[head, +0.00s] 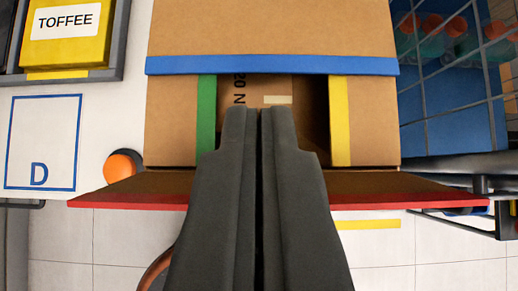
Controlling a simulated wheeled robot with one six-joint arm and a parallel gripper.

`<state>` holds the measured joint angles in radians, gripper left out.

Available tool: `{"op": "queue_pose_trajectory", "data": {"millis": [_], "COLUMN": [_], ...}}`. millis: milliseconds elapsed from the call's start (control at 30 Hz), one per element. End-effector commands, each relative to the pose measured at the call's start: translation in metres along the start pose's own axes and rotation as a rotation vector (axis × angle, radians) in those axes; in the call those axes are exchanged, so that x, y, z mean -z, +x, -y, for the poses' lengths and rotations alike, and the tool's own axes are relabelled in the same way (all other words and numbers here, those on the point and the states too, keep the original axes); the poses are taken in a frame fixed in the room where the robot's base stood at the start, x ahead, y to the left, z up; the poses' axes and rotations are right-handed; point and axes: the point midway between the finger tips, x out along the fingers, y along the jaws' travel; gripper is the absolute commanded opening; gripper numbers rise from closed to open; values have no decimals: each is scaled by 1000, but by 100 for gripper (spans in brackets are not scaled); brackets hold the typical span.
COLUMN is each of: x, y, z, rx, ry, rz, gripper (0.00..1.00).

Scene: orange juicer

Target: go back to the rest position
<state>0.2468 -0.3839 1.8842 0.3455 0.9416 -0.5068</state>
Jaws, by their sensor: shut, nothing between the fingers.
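My gripper (256,112) points forward in the middle of the head view, its two dark fingers together with nothing between them. Its tips overlap the opening of a brown cardboard box (270,30) in the picture. The box has a blue-edged flap at the top, a green-edged flap at left, a yellow-edged flap at right and a red-edged flap (120,187) toward me. Dark lettering shows inside the opening. I cannot tell whether the tips are above the box or inside it. The fingers hide part of the opening and of the red-edged flap.
A yellow box labelled TOFFEE (68,55) sits in a grey tray at upper left. Below it is a blue square marked D (42,140). An orange round thing (120,168) is beside the cardboard box. A blue wire-grid crate (450,120) stands at right. Pale floor tiles show below.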

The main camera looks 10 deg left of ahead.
Motion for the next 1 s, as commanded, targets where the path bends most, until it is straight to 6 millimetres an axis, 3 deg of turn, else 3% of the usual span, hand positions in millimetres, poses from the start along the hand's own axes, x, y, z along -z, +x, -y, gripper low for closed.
{"op": "queue_pose_trajectory", "data": {"millis": [100,300,633,767,1000], "x": [0,0,-4,-16,-54], "y": [-23,-47,-56,-59,-71], "z": [0,0,3,13,40], "rx": [-2,0,-10,-51,-148], "ry": [1,2,3,14,43], "rz": [-2,-1,-12,-69,-273], "gripper": [0,0,0,0,0]}}
